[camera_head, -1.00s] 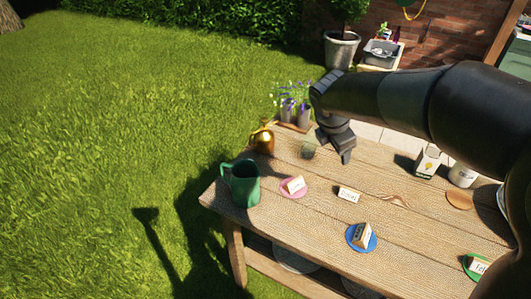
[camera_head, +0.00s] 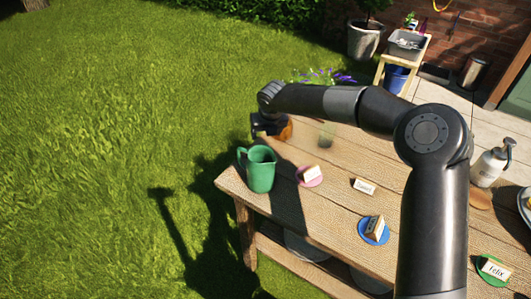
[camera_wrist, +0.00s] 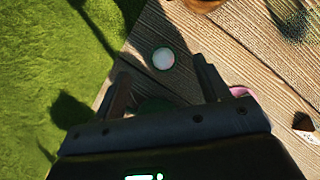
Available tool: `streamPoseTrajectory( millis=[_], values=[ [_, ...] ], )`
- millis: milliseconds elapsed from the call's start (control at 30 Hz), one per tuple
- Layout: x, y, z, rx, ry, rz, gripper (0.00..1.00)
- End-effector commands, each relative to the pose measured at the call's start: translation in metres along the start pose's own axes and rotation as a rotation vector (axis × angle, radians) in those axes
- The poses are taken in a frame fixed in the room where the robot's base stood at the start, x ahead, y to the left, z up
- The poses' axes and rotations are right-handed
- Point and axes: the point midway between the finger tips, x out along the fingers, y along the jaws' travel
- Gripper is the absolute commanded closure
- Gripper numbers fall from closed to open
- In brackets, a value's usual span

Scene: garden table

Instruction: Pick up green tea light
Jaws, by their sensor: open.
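A small round pale disc (camera_wrist: 163,58), whitish with perhaps a faint green tint, lies on the table in the wrist view. It looks like the tea light, but its colour is not clear. It lies ahead of my gripper (camera_wrist: 162,75), between the lines of the two fingers. The fingers are apart with nothing held. In the head view my gripper (camera_head: 266,126) is above the table's left end, behind the green jug (camera_head: 261,172). I cannot make out the disc in the head view.
A copper-coloured vessel (camera_head: 286,131) stands just right of my gripper, and a clear glass (camera_head: 326,136) farther right. The table's left edge drops to grass.

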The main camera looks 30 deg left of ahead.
Motion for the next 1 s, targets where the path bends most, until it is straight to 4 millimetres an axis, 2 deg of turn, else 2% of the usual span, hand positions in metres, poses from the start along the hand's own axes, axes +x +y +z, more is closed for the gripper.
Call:
streamPoseTrajectory(
  millis=[233, 467, 600, 733, 1000],
  values=[
    [0.031, 0.000, -0.014, -0.001, 0.004, 0.001, 0.31],
    [0.048, 0.000, -0.021, 0.000, 0.002, 0.000, 0.31],
    [0.067, 0.000, -0.028, 0.001, 0.003, 0.001, 0.31],
    [0.085, 0.001, -0.026, 0.001, 0.002, 0.002, 0.31],
    [0.092, 0.000, -0.026, 0.002, 0.000, 0.000, 0.31]
  ],
)
